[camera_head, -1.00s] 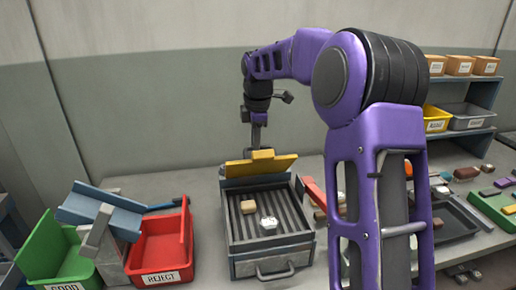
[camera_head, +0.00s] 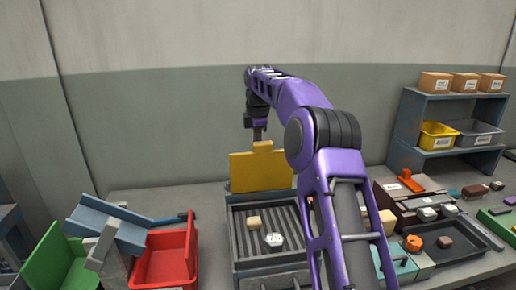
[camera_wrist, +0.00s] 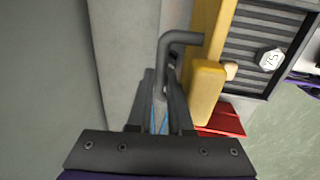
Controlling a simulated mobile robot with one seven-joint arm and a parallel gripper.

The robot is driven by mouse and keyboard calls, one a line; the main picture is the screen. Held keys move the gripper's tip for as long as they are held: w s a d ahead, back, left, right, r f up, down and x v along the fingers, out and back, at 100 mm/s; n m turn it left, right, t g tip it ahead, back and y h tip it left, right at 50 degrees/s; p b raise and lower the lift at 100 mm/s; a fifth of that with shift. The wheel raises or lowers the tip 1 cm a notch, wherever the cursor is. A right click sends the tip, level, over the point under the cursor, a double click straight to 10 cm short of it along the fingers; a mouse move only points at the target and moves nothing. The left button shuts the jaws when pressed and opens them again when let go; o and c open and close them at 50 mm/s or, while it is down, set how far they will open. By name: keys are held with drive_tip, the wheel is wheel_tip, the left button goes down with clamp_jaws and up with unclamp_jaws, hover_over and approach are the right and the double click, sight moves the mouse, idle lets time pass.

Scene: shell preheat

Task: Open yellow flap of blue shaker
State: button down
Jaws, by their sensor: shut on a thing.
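The shaker (camera_head: 237,225) is a grey-blue box with a dark slatted bed. In the wrist view the flap (camera_wrist: 207,28) and block (camera_wrist: 207,88) lie just right of my gripper (camera_wrist: 163,92). My gripper is shut on a grey bent rod (camera_wrist: 182,38), whose far end reaches the flap; whether it is fixed to it I cannot tell. In the head view my gripper (camera_head: 260,137) is just above and behind the flap, its fingertips partly hidden.
A tan piece (camera_head: 254,222) and a white marked piece (camera_head: 274,240) lie on the slatted bed. A red bin (camera_head: 165,262), green bin (camera_head: 62,265) and blue chute (camera_head: 105,228) stand left. Trays and loose parts crowd the right; a wall is behind.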

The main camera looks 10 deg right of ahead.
drive_tip(key=shift+w+d+f, duration=0.15)
drive_tip(key=shift+w, duration=0.55)
drive_tip(key=c, duration=1.2)
unclamp_jaws()
drive_tip(key=shift+o, duration=1.1)
drive_tip(key=shift+w+f, duration=0.1)
drive_tip(key=shift+o, duration=0.7)
drive_tip(key=shift+f, duration=0.15)
wheel_tip(320, 180, up, 13)
drive_tip(key=s, duration=0.3)
